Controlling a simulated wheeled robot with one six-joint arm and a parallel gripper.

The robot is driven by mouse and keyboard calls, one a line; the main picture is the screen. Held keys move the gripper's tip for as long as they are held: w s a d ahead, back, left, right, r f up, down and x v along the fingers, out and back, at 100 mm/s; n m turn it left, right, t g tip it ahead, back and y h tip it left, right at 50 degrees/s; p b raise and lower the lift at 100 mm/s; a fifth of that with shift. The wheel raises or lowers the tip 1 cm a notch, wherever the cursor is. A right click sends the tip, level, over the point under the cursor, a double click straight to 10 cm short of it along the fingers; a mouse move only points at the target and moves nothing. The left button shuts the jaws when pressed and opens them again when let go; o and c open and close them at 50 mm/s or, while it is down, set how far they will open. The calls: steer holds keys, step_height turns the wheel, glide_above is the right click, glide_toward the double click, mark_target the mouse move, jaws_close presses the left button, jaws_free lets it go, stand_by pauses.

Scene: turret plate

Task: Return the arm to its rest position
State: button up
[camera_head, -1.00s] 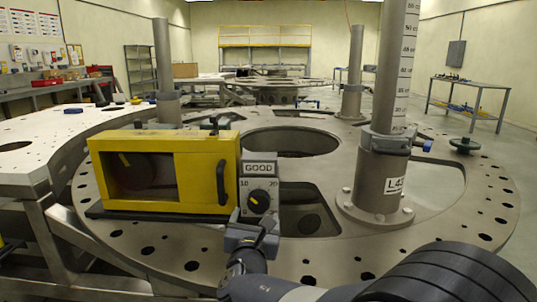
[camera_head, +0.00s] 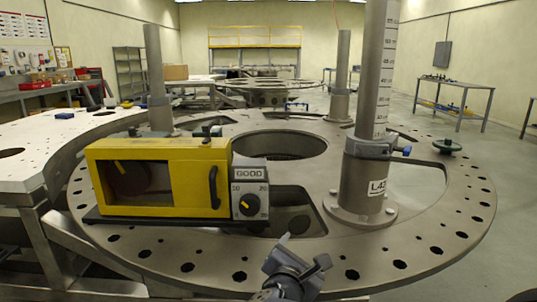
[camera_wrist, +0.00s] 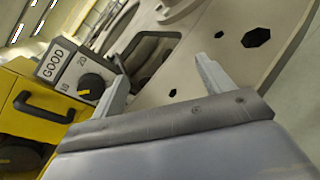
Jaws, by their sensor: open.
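My gripper (camera_head: 297,262) is in the lower middle of the head view, in front of the round metal turret plate (camera_head: 400,262) and near its front rim. It is open and empty; the wrist view shows its two fingers (camera_wrist: 165,85) apart with nothing between them. The yellow box (camera_head: 160,175) with a window and a black handle stands on the plate to the left of my gripper. Its grey dial panel (camera_head: 249,190), marked GOOD, is on its right side. The panel also shows at the left of the wrist view (camera_wrist: 80,75), apart from the fingers.
A metal post (camera_head: 362,165) labelled L4 stands on the plate to the right, with two more posts behind. A green handwheel (camera_head: 447,146) lies at the plate's right rim. A white table (camera_head: 30,165) adjoins at left. Open floor lies at the right.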

steer(key=shift+s+d+f+m, duration=0.1)
steer(key=shift+s+d+m, duration=0.3)
steer(key=shift+d, duration=0.25)
steer(key=shift+s+g, duration=0.1)
steer(key=shift+g, duration=0.2)
